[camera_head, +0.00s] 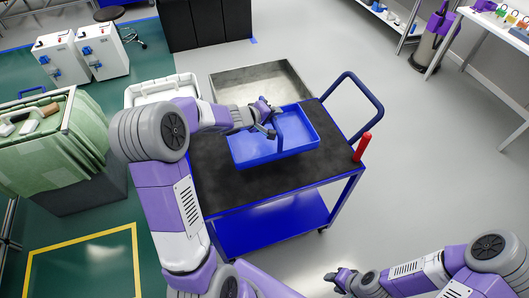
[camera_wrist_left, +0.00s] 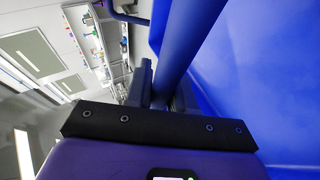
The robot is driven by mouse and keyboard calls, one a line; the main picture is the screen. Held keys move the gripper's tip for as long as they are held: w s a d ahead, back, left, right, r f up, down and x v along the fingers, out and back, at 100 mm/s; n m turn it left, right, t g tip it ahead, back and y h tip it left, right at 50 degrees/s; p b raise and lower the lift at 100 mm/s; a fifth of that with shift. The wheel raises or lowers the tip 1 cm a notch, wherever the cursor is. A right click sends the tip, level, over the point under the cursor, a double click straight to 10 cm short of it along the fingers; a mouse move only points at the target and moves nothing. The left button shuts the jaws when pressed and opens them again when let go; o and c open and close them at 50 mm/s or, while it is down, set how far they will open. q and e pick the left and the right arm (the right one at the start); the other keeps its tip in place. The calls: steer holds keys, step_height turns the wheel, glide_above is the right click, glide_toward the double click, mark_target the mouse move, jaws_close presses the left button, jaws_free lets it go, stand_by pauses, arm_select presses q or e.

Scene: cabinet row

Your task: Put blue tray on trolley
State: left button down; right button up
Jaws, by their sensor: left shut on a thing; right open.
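The blue tray (camera_head: 290,142) is over the black top of the trolley (camera_head: 215,172), toward its far right part. I cannot tell whether the tray rests on the top or is held slightly above it. The trolley has a blue lower shelf, a blue push handle and a red post. My right gripper (camera_head: 340,279) is open and empty at the lower right, away from the trolley.
A grey metal bin (camera_head: 260,82) and a white crate (camera_head: 160,90) stand behind the trolley. A green-draped container (camera_head: 50,140) is at the left, with white cabinets (camera_head: 102,50) beyond. A workbench (camera_head: 490,25) is at upper right. The floor right of the trolley is clear.

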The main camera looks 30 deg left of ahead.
mark_target(270, 126)
arm_select(q)
steer(key=shift+a+f, duration=0.15)
steer(key=shift+a, duration=0.2)
steer(key=shift+f+b, duration=0.2)
steer(key=shift+b, duration=0.1)
step_height(270, 126, down, 10)
steer(key=b, duration=0.8)
steer(key=shift+r, duration=0.3)
steer(key=c, duration=1)
jaws_free()
steer(key=shift+o, duration=0.2)
